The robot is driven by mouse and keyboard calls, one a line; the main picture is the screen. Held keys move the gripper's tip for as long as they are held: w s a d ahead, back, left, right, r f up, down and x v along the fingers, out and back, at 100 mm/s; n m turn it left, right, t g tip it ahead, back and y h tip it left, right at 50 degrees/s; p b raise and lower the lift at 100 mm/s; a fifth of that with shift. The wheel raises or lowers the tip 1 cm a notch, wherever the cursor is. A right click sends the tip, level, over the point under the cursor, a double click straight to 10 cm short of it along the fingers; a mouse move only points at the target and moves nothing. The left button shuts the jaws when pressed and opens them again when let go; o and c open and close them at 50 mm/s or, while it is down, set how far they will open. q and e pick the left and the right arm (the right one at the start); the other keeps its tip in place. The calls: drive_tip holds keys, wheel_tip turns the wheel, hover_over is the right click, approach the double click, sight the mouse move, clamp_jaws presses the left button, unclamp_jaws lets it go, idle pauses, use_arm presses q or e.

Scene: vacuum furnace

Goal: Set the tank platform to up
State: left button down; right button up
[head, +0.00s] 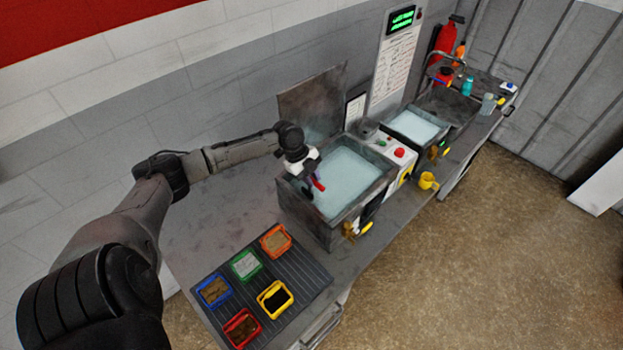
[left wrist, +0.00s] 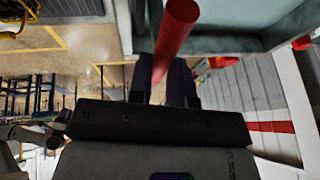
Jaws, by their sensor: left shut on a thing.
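The near tank (head: 382,193) is a grey open-topped box of pale bluish liquid on the bench. A red bar (head: 318,184), which looks like the platform's handle, shows at the tank's left side. My left gripper (head: 312,180) reaches over that side and is shut on the red bar. In the left wrist view the red bar (left wrist: 176,38) stands out from between the dark fingers of the left gripper (left wrist: 168,80). The platform itself is not clearly visible, so I cannot tell its height. My right gripper is not in view.
A dark ribbed mat (head: 308,291) with several coloured trays lies at the near end of the bench. A raised lid (head: 313,100) stands behind the tank. A control box with a red button (head: 400,152) and a second tank (head: 416,126) are farther right.

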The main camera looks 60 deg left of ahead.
use_arm(q)
wheel_tip(320, 180, up, 9)
drive_tip(key=p, duration=0.5)
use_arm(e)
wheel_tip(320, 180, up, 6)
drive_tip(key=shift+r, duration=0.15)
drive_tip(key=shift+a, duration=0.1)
use_arm(q)
drive_tip(key=c, duration=1.2)
unclamp_jaws()
drive_tip(key=shift+o, duration=0.7)
drive_tip(key=shift+f, duration=0.1)
drive_tip(key=b+v, duration=0.3)
drive_tip(key=v, duration=1)
drive_tip(key=shift+a+r, duration=0.2)
drive_tip(key=shift+r, duration=0.15)
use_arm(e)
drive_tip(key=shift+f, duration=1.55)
